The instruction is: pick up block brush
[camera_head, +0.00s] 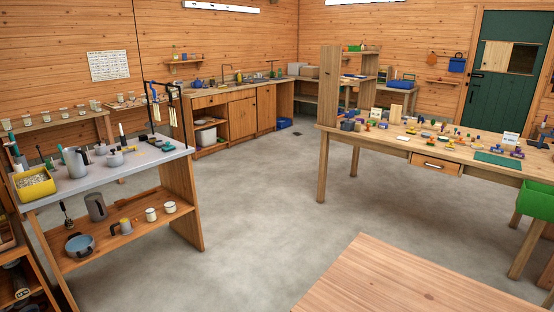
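I cannot make out a block brush for certain; many items are too small to tell. The long wooden workbench (400,146) at the right holds several small coloured tools and pieces, some blue, yellow and red, too small to name. The grey-topped table (150,154) at the left holds pots, a kettle and a yellow bin (35,186). Neither of my grippers is in view.
A bare wooden tabletop (400,280) fills the lower right foreground. A green bin (535,202) stands at the right edge. Open concrete floor (270,210) lies between the tables. A sink counter (225,98) and a green door (505,80) are at the back.

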